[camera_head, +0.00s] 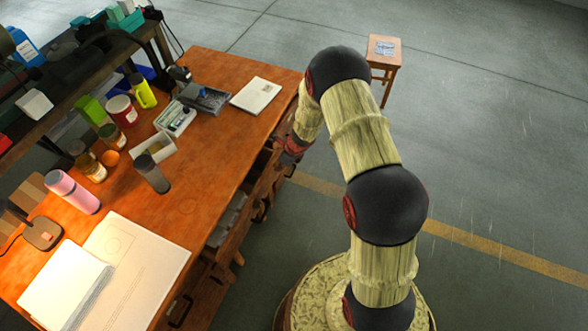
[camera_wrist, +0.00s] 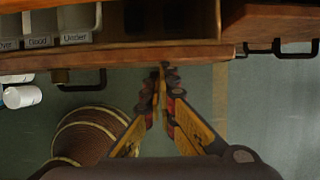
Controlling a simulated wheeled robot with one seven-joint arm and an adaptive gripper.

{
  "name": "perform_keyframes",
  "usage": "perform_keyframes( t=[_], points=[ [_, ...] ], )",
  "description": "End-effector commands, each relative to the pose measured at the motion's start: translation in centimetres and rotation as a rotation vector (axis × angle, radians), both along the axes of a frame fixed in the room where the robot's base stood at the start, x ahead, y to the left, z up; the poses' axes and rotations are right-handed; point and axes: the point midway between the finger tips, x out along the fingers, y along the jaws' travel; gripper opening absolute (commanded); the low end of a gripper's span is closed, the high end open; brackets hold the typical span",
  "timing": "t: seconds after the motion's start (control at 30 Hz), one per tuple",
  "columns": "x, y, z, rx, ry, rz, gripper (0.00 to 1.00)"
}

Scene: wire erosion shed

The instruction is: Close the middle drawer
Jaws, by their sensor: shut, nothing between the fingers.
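The wooden bench (camera_head: 216,150) has drawers on its right side. One drawer (camera_head: 226,222) stands pulled out, with pale bins inside; I take it for the middle drawer, but the stacking order is unclear. In the wrist view this open drawer (camera_wrist: 150,54) spans the top, with labelled bins at its left and a dark empty compartment beside them. My gripper (camera_wrist: 162,72) is shut and empty, its fingertips at the drawer's front edge; I cannot tell whether they touch it. In the head view the bench edge and my arm mostly hide the gripper.
Dark handles show at the left (camera_wrist: 80,84) and right (camera_wrist: 282,46) in the wrist view. The bench top holds a pink bottle (camera_head: 72,192), a grey cup (camera_head: 152,174), jars and papers. A stool (camera_head: 386,50) stands farther back. The floor to the right is clear.

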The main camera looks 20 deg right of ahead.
Motion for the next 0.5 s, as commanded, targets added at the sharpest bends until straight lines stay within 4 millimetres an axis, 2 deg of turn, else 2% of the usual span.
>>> perform_keyframes(
  t=[0.2,0.5],
  points=[
    [2.0,1.9,0.2,-0.001,-0.001,0.002,0.00],
    [2.7,2.6,0.0,-0.001,-0.001,0.001,0.00]
  ],
)
